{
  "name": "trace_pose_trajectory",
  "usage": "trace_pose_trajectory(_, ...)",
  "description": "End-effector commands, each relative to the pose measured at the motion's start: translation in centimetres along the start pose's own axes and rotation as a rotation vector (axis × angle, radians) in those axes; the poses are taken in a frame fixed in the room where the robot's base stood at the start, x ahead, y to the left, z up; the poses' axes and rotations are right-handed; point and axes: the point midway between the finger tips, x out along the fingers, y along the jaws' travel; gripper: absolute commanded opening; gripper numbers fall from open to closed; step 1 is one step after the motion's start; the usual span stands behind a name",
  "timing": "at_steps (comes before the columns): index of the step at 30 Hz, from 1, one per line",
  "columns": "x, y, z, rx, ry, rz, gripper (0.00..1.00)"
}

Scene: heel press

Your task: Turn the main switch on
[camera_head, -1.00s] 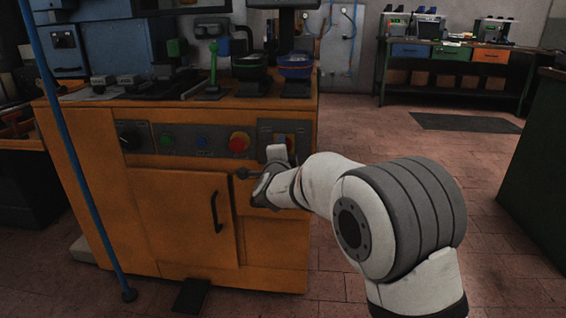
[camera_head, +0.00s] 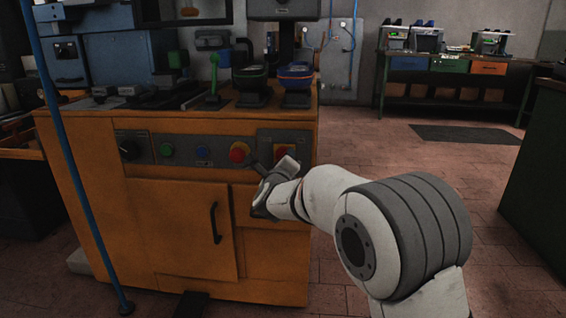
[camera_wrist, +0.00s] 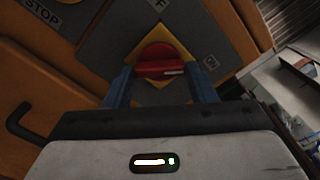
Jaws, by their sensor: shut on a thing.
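The main switch is a red knob (camera_wrist: 157,62) with a white mark, on a yellow diamond-shaped plate in the wrist view. The gripper is rolled, so the panel looks tilted there. The exact finger contact is hard to see.
Left of the switch on the cabinet front are a red stop button (camera_head: 239,152), a blue button (camera_head: 203,152), a green button (camera_head: 166,150) and a black dial (camera_head: 129,149). A door handle (camera_head: 215,222) sits below. A blue pole (camera_head: 82,170) stands at left.

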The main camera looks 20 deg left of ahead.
Motion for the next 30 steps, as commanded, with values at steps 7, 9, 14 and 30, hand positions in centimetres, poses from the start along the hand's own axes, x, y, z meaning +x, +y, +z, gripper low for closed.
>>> trace_pose_trajectory(7,0.01,0.14,-0.21,0.084,0.003,0.001,0.28)
trace_pose_trajectory(9,0.01,0.15,-0.22,0.097,0.004,0.001,0.28)
trace_pose_trajectory(14,0.01,0.17,-0.22,0.109,0.004,0.001,0.28)
trace_pose_trajectory(30,0.00,0.15,-0.14,0.109,0.002,0.001,0.68)
